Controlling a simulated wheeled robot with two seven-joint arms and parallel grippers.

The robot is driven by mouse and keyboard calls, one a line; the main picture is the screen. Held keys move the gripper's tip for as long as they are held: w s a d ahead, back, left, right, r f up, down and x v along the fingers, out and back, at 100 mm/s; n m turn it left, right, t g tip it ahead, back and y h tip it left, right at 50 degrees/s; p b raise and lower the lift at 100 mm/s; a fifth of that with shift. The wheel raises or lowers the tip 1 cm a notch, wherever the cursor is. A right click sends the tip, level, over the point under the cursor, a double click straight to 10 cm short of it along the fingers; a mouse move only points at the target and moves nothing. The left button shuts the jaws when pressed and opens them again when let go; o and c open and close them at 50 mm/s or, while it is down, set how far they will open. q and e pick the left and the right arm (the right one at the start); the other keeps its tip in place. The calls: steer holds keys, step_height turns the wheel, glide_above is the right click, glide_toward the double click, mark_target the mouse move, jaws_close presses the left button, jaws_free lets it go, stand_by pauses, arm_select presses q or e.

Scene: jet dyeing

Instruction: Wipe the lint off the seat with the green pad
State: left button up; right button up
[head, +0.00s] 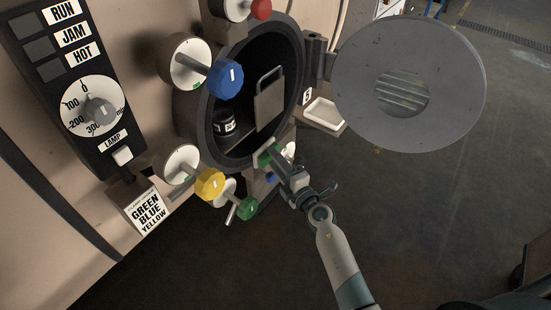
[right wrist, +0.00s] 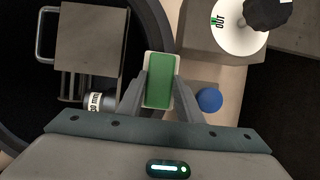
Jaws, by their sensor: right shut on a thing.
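The green pad (right wrist: 159,78) is a small green block with a pale edge. My right gripper (right wrist: 160,88) is shut on it, with one finger on each side. In the head view the pad (head: 267,154) is at the lower edge of the round port, close to the dark ring-shaped seat (head: 186,124). I cannot tell whether the pad touches the ring. The ring also shows beside the pad in the right wrist view (right wrist: 153,23). I cannot make out any lint on it. My left gripper is not in view.
The round door (head: 450,85) stands open at the right. Inside the port are a grey plate with a handle (head: 270,104) and a dark labelled canister (head: 224,124). Blue (head: 225,79), yellow (head: 210,184) and green (head: 247,208) valve knobs surround it. A white tray (head: 325,113) is at the right.

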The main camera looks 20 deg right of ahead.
steer(key=shift+s, duration=0.1)
steer(key=shift+s+d+p, duration=0.15)
steer(key=shift+s+d, duration=0.8)
steer(key=shift+s, duration=0.2)
steer(key=shift+s+d+p, duration=0.15)
steer(key=shift+s+d, duration=0.75)
steer(key=shift+s, duration=0.25)
steer(key=shift+s+d, duration=0.95)
steer(key=shift+s, duration=0.25)
